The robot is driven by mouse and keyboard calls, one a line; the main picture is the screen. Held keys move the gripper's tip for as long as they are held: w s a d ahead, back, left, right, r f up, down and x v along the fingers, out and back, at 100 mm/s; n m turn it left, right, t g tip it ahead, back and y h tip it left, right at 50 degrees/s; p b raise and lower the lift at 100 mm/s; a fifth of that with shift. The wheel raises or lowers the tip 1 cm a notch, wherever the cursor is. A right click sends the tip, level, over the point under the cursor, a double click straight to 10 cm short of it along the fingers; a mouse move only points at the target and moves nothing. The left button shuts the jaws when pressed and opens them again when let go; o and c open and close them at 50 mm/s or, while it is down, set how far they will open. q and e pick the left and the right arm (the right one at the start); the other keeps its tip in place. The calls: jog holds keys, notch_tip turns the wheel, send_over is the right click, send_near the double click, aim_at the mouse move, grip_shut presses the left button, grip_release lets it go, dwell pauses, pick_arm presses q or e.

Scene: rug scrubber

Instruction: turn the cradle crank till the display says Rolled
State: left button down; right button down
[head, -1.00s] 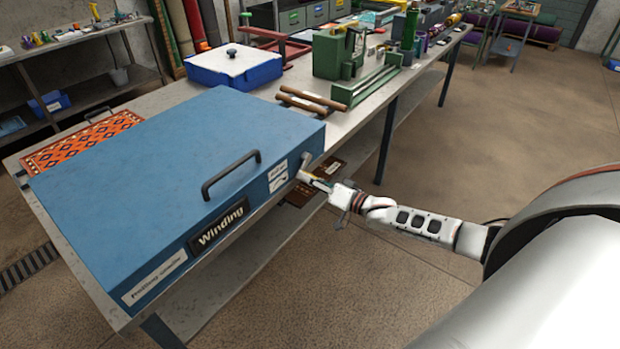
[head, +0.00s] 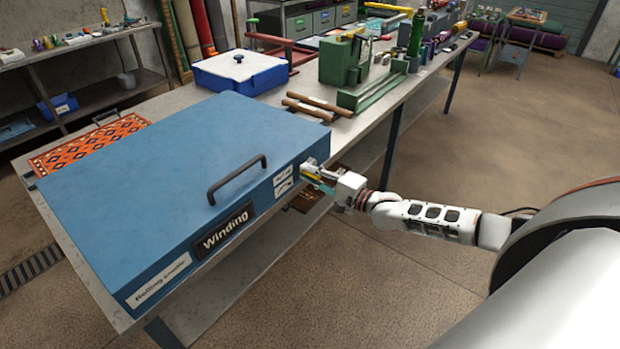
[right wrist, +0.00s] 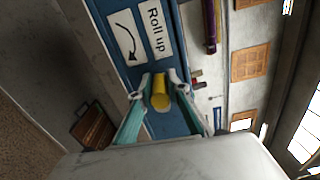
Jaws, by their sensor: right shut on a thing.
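A blue box-shaped cradle (head: 150,170) with a black handle on its lid lies on the workbench. Its dark display (head: 224,229) on the front face reads "Winding". The crank is at the right end of that face, mostly hidden by my right gripper (head: 312,176). In the right wrist view, my right gripper (right wrist: 161,90) is shut on the yellow crank knob (right wrist: 160,92), with one finger on each side. A "Roll up" label (right wrist: 155,28) with a curved arrow sits beside it. My left gripper is not in view.
A patterned orange rug (head: 85,147) lies at the cradle's far left end. Wooden rods (head: 318,105), a green machine (head: 345,75) and a white-lidded blue tub (head: 240,72) stand behind the cradle. The floor to the right of the bench is open.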

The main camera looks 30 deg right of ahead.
aim_at(304, 152)
jog(key=m, duration=0.1)
jog(key=r+m, duration=0.1)
jog(key=d+r+m, duration=0.1)
jog(key=shift+w+r, duration=0.2)
jog(key=shift+w, duration=0.1)
jog(key=m, duration=0.1)
jog(key=r+m, duration=0.1)
jog(key=shift+w+d+m, duration=0.15)
jog(key=shift+d+m, duration=0.15)
jog(key=shift+d, duration=0.1)
jog(key=shift+w+d+r+m+b, duration=0.15)
jog(key=shift+d+m+b, duration=0.1)
jog(key=shift+m, duration=0.5)
jog(key=shift+d+r+m+b, duration=0.1)
jog(key=shift+d+m+b, duration=0.15)
jog(key=shift+m, duration=0.45)
jog(key=shift+w+d+r+m+b, duration=0.1)
jog(key=shift+d+r+m+b, duration=0.15)
jog(key=shift+m, duration=0.5)
jog(key=shift+f, duration=0.15)
jog(key=c, duration=1.9)
grip_release()
jog(key=shift+f, duration=0.15)
jog(key=shift+s+a, duration=0.1)
jog(key=v, duration=1.2)
